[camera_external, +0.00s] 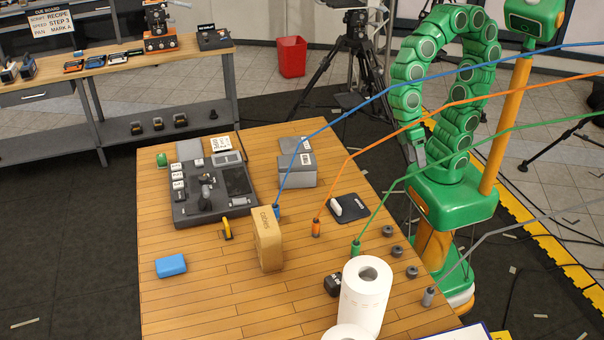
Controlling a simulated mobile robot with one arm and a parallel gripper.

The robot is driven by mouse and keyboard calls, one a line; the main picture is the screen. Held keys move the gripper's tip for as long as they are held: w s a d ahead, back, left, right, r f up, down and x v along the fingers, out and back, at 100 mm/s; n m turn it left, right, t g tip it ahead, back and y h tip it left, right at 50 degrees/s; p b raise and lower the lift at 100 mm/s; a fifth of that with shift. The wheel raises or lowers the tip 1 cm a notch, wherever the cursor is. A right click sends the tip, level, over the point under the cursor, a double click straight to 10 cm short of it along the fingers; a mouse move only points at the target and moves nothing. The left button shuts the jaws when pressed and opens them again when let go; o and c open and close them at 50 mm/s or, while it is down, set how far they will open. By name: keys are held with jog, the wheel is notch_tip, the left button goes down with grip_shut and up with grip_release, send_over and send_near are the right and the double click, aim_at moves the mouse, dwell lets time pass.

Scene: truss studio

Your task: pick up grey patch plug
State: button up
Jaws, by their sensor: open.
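The grey patch plug (428,297) stands near the right front edge of the wooden table, with a grey cable rising from it to the upper right. Similar plugs with cables stand on the table: a blue plug (277,212), an orange plug (316,228) and a green plug (356,247). My gripper (417,158) hangs from my green arm, above and beyond the table's right edge, well away from the grey plug. It is open and looks empty; its fingertips are small in this view.
White paper rolls (365,300) stand left of the grey plug. Dark round pieces (397,252) lie behind it. A cardboard box (267,240), a control panel (212,192), a blue block (171,266) and a black pad (350,207) are on the table. Cables cross the space above its right side.

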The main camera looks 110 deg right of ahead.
aim_at(429, 308)
jog(key=w+a+f+m+y, duration=0.1)
jog(key=w+a+m+y, duration=0.2)
jog(key=a, duration=0.7)
jog(key=w+a+f+m+g+y, duration=0.1)
jog(key=w+a+f+m+y, duration=0.1)
jog(key=w+a, duration=0.5)
jog(key=w+a+f+m+y, duration=0.2)
jog(key=w+a+m, duration=0.3)
jog(key=a, duration=1)
jog(key=shift+a+f+m+y, duration=0.15)
jog(key=shift+m+y, duration=0.45)
jog(key=shift+y, duration=0.3)
jog(key=w+a+f+m, duration=0.2)
jog(key=f, duration=0.1)
jog(key=a+f+m, duration=0.1)
jog(key=f, duration=0.1)
jog(key=shift+w+a+m+t+y, duration=0.3)
jog(key=shift+w+m+y, duration=0.1)
jog(key=shift+x, duration=3.9)
jog(key=shift+c, duration=0.4)
jog(key=c, duration=1)
